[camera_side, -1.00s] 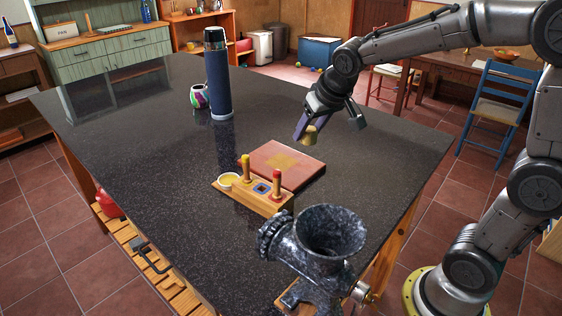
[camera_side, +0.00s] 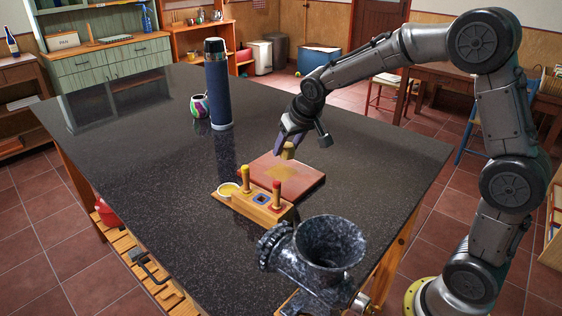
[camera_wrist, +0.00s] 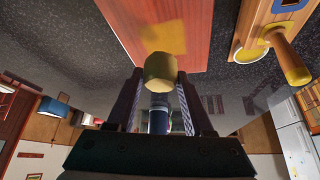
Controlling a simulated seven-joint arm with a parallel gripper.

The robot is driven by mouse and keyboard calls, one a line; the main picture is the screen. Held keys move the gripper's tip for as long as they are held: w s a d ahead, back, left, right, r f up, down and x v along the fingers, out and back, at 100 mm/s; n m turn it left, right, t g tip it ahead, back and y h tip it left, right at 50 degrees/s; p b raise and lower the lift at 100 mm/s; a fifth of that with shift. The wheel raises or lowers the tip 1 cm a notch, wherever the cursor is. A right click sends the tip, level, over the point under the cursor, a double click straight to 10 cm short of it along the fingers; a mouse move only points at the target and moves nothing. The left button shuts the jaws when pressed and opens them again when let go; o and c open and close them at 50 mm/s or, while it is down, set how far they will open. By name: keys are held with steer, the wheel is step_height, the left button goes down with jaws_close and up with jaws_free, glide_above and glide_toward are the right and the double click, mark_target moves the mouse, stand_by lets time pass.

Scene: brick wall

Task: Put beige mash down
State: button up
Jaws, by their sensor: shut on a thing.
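The beige mash (camera_side: 288,151) is a small, dull yellow-beige cylinder at the tips of my gripper (camera_side: 287,144). In the wrist view, the mash (camera_wrist: 160,70) sits between the two dark fingers, which are shut on it. It hangs over or near the far edge of a reddish board (camera_side: 308,181) that has a yellowish patch (camera_side: 280,172) on it. The board (camera_wrist: 140,20) and patch also show in the wrist view, beyond the mash. I cannot tell whether the mash touches the board.
A wooden block (camera_side: 262,208) with a yellow-handled tool (camera_side: 245,180), a red-handled tool (camera_side: 277,194) and a yellow dish stands before the board. A dark speckled grinder (camera_side: 325,250) is at the front. A blue flask (camera_side: 218,90) and colourful cup (camera_side: 199,106) stand farther back. The left tabletop is clear.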

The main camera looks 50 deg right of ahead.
mark_target(278, 169)
steer(key=x, duration=0.2)
steer(key=shift+w+f, duration=0.2)
steer(key=shift+w, duration=0.15)
steer(key=shift+w+f, duration=0.15)
steer(key=shift+f, duration=0.8)
steer(key=shift+w+f, duration=0.15)
steer(key=shift+f, duration=0.8)
steer(key=shift+f, duration=0.15)
steer(key=o, duration=1)
